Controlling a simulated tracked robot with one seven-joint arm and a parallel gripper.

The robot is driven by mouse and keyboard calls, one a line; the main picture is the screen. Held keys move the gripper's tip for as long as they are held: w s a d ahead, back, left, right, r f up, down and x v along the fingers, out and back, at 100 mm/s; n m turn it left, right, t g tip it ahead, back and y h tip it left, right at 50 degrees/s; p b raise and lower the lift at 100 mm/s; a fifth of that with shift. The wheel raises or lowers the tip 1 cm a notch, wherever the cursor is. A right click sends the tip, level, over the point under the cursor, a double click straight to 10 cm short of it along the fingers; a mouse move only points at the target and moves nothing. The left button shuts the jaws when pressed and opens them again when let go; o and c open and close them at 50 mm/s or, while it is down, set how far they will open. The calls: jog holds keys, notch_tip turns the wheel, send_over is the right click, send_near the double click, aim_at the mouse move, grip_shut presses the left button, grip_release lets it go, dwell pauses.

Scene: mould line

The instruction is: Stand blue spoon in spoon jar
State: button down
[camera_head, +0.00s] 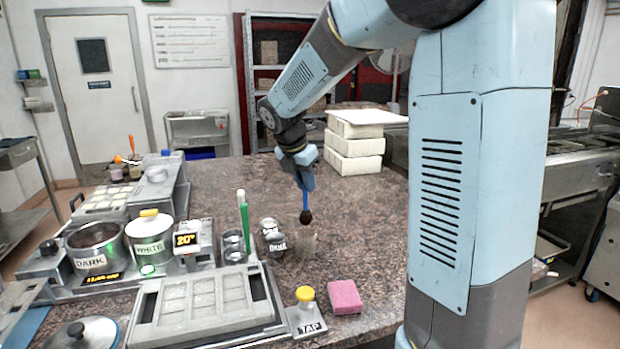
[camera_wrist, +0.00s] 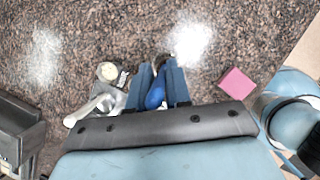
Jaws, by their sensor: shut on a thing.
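My gripper (camera_head: 304,178) is shut on the blue spoon (camera_head: 305,199), whose handle hangs upright with its dark brown bowl end downward. In the wrist view the blue handle (camera_wrist: 155,97) shows between the two fingers. A clear glass jar (camera_head: 309,243), likely the spoon jar, stands on the counter below the spoon in the head view. The spoon's bowl end appears above or at the jar's rim; I cannot tell whether it has entered. The jar is hard to make out in the wrist view.
Small labelled cups (camera_head: 275,240) stand just left of the jar. A pink sponge (camera_head: 345,297) and a yellow-capped TAP holder (camera_head: 306,312) are in front, beside a grey mould tray (camera_head: 190,340). A green-handled tool (camera_head: 244,222) stands at left. White blocks (camera_head: 354,146) are stacked behind.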

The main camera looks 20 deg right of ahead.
aim_at(304, 206)
jog(key=shift+f, duration=4.25)
jog(key=c, duration=1)
grip_release()
jog(key=shift+r, duration=0.1)
jog(key=v, duration=1.3)
jog(key=shift+r, duration=0.25)
